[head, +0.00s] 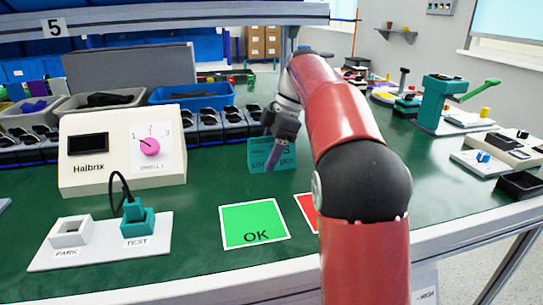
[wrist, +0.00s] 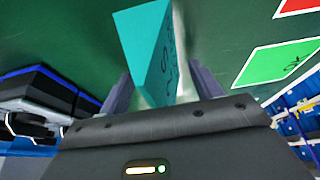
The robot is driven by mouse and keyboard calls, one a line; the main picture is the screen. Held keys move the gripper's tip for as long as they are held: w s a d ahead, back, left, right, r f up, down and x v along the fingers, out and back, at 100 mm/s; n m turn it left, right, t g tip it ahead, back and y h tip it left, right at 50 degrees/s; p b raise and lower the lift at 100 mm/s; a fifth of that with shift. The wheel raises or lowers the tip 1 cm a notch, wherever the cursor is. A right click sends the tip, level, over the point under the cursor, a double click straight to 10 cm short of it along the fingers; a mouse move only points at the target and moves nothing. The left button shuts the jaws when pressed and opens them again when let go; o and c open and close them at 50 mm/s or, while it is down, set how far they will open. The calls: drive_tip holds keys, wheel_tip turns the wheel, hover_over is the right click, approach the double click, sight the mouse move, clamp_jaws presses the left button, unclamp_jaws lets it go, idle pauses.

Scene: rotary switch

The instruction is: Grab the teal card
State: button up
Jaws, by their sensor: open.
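The teal card (head: 289,153) stands on the green bench top, partly hidden behind my gripper in the head view. It carries dark lettering that I can only partly read. In the wrist view the teal card (wrist: 148,42) looks like a folded piece with a sloped lettered face. My gripper (head: 273,160) points down at the card in the head view. In the wrist view my gripper (wrist: 160,88) is open, with one finger on each side of the card's near end. I cannot tell whether either finger touches it.
The white Haibrix box (head: 120,172) with a pink knob stands left. The PARK and TEST plate (head: 95,255) lies in front of it. A green OK card (head: 253,222) and a partly hidden red card (head: 308,208) lie nearer. Black bins (head: 208,128) stand behind.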

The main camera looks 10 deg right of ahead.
drive_tip(key=shift+f, duration=0.15)
drive_tip(key=c, duration=1)
